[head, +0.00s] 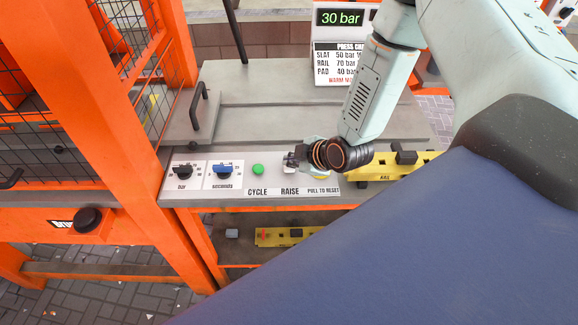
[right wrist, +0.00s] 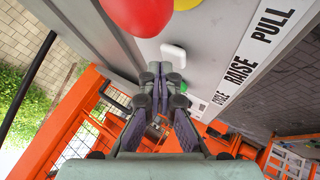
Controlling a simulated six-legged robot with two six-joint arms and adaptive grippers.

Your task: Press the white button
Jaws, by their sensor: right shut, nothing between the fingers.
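The white button (right wrist: 173,52) is a small, pale rounded block on the grey panel, seen in the right wrist view beside the RAISE label (right wrist: 240,70). In the head view the right gripper (head: 291,160) is over the panel above the RAISE label, to the right of the green button (head: 258,169). My left gripper is not in view.
A large red knob (right wrist: 135,14) on a yellow base is close to the fingers. Two dials, bar (head: 183,171) and seconds (head: 223,172), sit left of the green button. A display (head: 341,18) reads 30 bar. Orange frame posts (head: 110,110) stand at the left.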

